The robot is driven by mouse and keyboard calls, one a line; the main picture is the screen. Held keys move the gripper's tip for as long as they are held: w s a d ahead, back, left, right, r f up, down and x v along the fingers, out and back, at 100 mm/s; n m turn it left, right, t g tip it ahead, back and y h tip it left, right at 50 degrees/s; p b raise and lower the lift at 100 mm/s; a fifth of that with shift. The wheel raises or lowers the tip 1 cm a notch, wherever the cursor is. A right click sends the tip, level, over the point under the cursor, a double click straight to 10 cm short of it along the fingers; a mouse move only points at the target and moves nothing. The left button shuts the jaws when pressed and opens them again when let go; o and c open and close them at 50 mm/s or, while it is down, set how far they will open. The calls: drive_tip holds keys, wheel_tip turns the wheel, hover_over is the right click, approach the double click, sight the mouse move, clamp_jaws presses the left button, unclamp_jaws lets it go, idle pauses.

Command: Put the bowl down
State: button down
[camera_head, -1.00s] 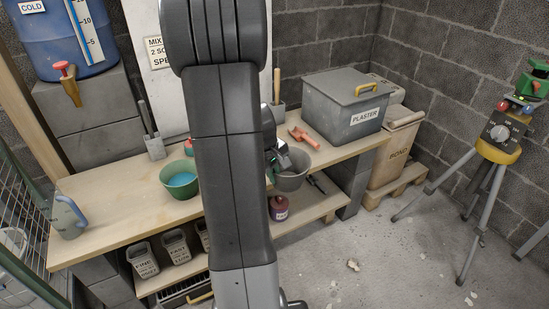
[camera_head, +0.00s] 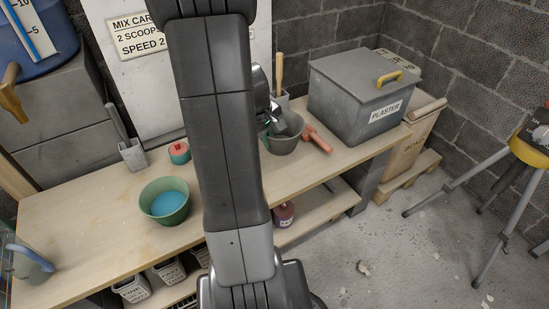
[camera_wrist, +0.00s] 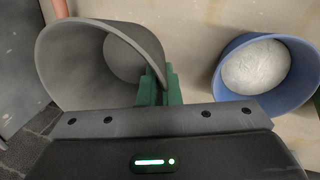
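A grey bowl (camera_head: 284,143) is over the back part of the wooden workbench, behind my arm. In the wrist view the grey bowl (camera_wrist: 92,75) fills the left side, its mouth facing partly toward the camera. My gripper (camera_wrist: 157,84) has its green fingers closed together on the bowl's near right rim. In the head view my gripper (camera_head: 271,113) is partly hidden by my arm. I cannot tell whether the bowl's base touches the bench.
A blue bowl with a pale lump (camera_wrist: 303,85) stands right of the grey bowl in the wrist view. A red-orange tool (camera_head: 317,140) lies close beside the grey bowl. The plaster box (camera_head: 350,97) stands further right. A green bowl (camera_head: 153,212) is left; bare bench (camera_head: 95,225) surrounds it.

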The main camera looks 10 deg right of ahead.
drive_tip(key=x, duration=0.3)
drive_tip(key=a+b+x, duration=0.1)
drive_tip(key=x, duration=0.1)
drive_tip(key=s+b+x, duration=0.1)
drive_tip(key=x, duration=0.2)
drive_tip(key=shift+a+f, duration=0.25)
drive_tip(key=shift+f, duration=0.3)
drive_tip(key=shift+f+b, duration=0.25)
drive_tip(key=shift+b, duration=0.1)
drive_tip(key=c, duration=1.6)
unclamp_jaws()
drive_tip(key=shift+r, duration=0.1)
drive_tip(key=p+v, duration=0.3)
drive_tip(key=v, duration=0.9)
drive_tip(key=shift+r+p, duration=0.15)
drive_tip(key=shift+p, duration=0.15)
